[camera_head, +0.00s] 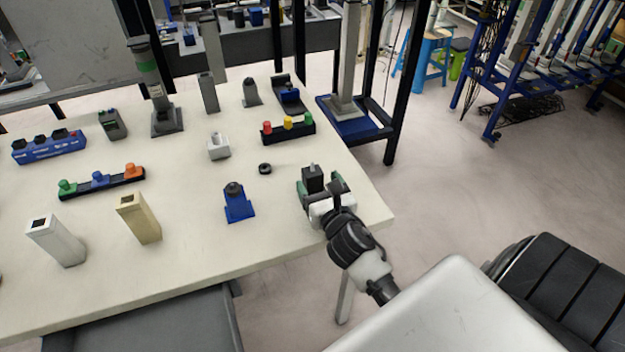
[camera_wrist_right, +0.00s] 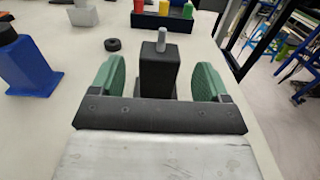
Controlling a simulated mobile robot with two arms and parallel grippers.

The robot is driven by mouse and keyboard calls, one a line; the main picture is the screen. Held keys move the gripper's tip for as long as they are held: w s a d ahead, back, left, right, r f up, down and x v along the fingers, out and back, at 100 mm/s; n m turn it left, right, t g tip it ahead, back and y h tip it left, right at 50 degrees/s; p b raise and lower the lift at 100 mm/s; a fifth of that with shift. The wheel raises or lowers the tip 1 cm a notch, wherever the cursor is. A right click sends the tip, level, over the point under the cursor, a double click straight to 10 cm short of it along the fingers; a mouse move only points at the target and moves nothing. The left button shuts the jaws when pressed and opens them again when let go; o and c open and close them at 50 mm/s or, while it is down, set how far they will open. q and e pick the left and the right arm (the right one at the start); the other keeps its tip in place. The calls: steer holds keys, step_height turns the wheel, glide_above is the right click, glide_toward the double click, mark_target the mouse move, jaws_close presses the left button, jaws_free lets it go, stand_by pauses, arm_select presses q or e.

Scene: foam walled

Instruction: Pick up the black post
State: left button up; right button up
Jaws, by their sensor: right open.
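The black post (camera_head: 313,177) stands upright near the right edge of the cream table (camera_head: 190,255). It is a square black block with a short grey pin on top. In the right wrist view the post (camera_wrist_right: 157,72) stands between the two green fingers of my right gripper (camera_wrist_right: 160,80). The fingers are open, with a gap on each side of the post. The head view also shows my right gripper (camera_head: 320,190) around the post. The post's base is hidden behind the gripper body. My left gripper is in neither view.
A blue block with a black knob (camera_head: 238,203) and a black ring (camera_head: 265,169) lie left of the post. A black rack with coloured pegs (camera_head: 288,130) is behind it. Tan (camera_head: 140,220) and white (camera_head: 56,241) posts stand at the front left. The table's right edge is close.

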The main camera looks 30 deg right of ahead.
mark_target(316, 179)
steer(key=x, duration=0.3)
steer(key=shift+w, duration=0.4)
steer(key=shift+w+d, duration=0.1)
steer(key=shift+w, duration=0.05)
steer(key=c, duration=1.1)
steer(key=shift+r, duration=0.1)
